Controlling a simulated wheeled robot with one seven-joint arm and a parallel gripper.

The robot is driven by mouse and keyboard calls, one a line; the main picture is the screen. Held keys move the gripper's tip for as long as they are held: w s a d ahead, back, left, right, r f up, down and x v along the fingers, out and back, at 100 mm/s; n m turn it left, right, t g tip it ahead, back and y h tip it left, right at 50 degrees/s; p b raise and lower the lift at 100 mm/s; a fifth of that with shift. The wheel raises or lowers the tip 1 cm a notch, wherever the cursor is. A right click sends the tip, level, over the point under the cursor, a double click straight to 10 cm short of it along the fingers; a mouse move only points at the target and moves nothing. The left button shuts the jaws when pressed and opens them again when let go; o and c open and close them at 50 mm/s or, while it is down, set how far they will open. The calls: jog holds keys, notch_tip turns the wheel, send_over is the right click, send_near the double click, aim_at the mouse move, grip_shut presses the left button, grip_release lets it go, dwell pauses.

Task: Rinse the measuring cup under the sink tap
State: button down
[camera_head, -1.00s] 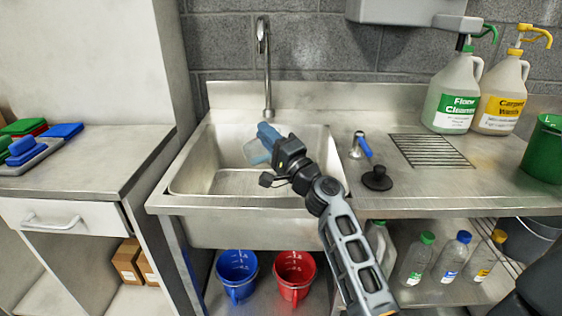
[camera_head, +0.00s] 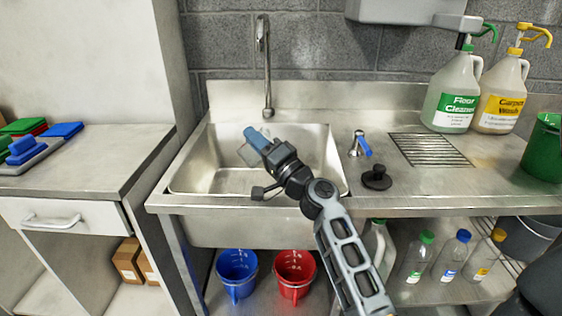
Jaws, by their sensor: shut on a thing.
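The measuring cup (camera_head: 248,155) is clear and faint, with a blue part (camera_head: 256,138) at its upper side. My gripper (camera_head: 268,149) is shut on it and holds it over the sink basin (camera_head: 212,181), left of centre. The cup looks tilted; its inside cannot be made out. The tap (camera_head: 267,75) is a tall chrome spout behind the basin, and its outlet shows just above and right of the cup. No water stream is visible. A chrome tap lever with a blue handle (camera_head: 363,146) stands on the counter right of the basin.
A black plug (camera_head: 376,178) sits on the counter near the lever, before a drain grille (camera_head: 428,150). Floor cleaner (camera_head: 455,95) and carpet wash (camera_head: 499,97) jugs stand at the back right. Blue (camera_head: 237,272) and red (camera_head: 294,273) buckets sit beneath the sink.

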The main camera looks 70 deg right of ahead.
aim_at(247, 152)
jog(key=shift+w+a+f+n+y, duration=0.25)
jog(key=shift+f+n+y, duration=0.15)
jog(key=shift+n, duration=0.3)
jog(key=shift+w+a+n+y+b, duration=0.15)
jog(key=shift+a+n+y+b, duration=0.25)
jog(key=shift+n+b, duration=0.45)
jog(key=f+n+b, duration=0.1)
jog(key=n+y+b, duration=0.1)
jog(key=shift+w+a+f+n+b, duration=0.2)
jog(key=shift+a+f+n+b, duration=0.05)
jog(key=shift+a+f+b, duration=0.1)
jog(key=w+a+r+n+g+y, duration=0.2)
jog(key=a+n, duration=0.3)
jog(key=n, duration=0.4)
jog(key=shift+w+a+r+n+g, duration=0.15)
jog(key=shift+w+r+n+g, duration=0.15)
jog(key=shift+w+n, duration=0.15)
jog(key=shift+f, duration=0.1)
